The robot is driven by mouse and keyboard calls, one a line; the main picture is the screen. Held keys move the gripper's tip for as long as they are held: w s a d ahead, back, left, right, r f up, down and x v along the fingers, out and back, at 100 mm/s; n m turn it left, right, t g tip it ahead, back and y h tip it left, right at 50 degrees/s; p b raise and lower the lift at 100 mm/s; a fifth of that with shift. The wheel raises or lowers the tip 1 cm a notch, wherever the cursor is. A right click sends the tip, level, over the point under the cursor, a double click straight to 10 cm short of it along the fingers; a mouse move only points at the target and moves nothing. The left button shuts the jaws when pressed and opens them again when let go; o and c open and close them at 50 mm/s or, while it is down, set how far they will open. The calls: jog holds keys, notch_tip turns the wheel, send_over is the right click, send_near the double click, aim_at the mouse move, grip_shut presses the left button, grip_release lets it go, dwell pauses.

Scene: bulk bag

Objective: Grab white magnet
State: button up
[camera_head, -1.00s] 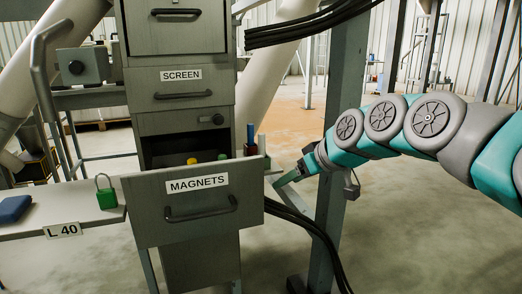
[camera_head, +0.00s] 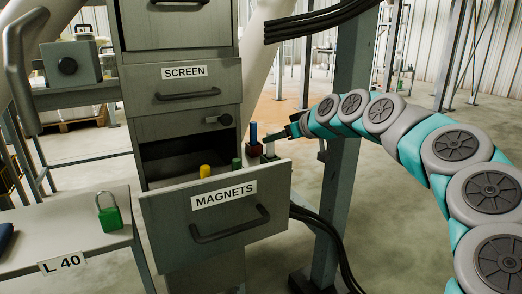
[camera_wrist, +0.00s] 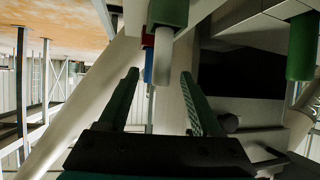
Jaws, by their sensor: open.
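In the wrist view the fingers of my gripper (camera_wrist: 160,74) are spread, and neither visibly touches the magnet.
A blue magnet (camera_head: 253,132) on a red base stands just left of the white one. A yellow magnet (camera_head: 205,171) and a green magnet (camera_head: 237,163) stand in the drawer. A steel post (camera_head: 343,120) rises right of my gripper. A green padlock (camera_head: 109,212) sits on the left shelf.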

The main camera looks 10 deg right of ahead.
jog(key=x, duration=0.3)
jog(key=p+x, duration=0.1)
jog(key=x, duration=0.2)
jog(key=shift+w+a+r, duration=0.1)
jog(key=shift+w+a, duration=0.1)
jog(key=shift+a, duration=0.1)
jog(key=shift+c, duration=0.2)
grip_shut()
dwell(0.3)
